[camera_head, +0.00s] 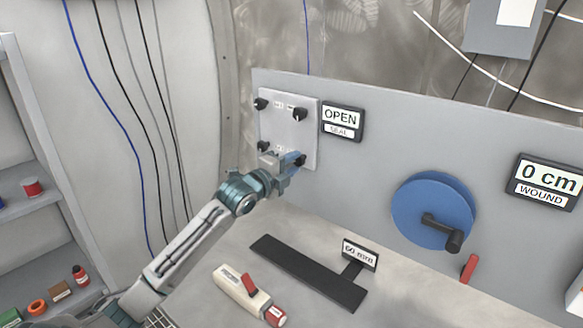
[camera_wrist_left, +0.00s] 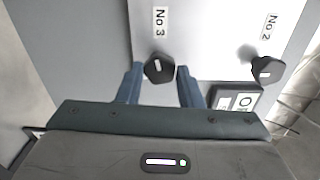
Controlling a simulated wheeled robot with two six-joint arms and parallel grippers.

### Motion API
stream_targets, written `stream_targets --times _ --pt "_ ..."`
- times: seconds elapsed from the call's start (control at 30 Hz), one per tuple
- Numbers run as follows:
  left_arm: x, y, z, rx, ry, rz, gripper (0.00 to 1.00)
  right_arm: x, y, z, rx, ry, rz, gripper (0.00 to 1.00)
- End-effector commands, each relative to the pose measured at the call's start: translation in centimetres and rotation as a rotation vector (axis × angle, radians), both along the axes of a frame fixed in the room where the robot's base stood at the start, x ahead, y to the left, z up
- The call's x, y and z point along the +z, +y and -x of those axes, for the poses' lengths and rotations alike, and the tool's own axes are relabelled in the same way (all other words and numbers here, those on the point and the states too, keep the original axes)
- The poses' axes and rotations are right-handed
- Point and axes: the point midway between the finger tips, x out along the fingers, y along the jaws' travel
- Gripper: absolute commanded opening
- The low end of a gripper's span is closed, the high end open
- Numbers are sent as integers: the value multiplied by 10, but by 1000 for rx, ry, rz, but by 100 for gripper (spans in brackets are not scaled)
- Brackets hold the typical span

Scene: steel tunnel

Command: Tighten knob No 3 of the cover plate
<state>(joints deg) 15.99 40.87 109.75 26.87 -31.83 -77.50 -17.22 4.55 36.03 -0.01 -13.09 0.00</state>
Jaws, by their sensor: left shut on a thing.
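The light-grey cover plate (camera_head: 281,130) is on the upright grey panel, with a black knob near each corner. Knob No 3 (camera_head: 301,161) is the lower right one, and its label reads "No 3" in the left wrist view. My left gripper (camera_head: 291,160) reaches it from the lower left. In the left wrist view, its two blue fingers stand on either side of knob No 3 (camera_wrist_left: 158,68), shut on it. Knob No 2 (camera_head: 299,114) is above it, free of the gripper. The sign beside the plate (camera_head: 342,122) reads "OPEN" over "SEAL". My right gripper is not in view.
A blue reel (camera_head: 432,208) with a black crank and a "0 cm WOUND" display (camera_head: 546,181) are at the right. Shelves stand at far left.

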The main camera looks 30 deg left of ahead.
Motion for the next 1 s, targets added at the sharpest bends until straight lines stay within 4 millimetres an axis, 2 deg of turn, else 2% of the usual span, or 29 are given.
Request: stream_targets --times 0.33,0.87,0.9,1.0 --pt "-1 0 0 0 -8 -135 10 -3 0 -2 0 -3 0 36" --pt "-1 0 0 0 -9 -157 10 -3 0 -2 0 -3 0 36" --pt "-1 0 0 0 -9 -156 39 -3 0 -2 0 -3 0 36" --pt "-1 0 0 0 -9 -156 55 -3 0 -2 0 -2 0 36"
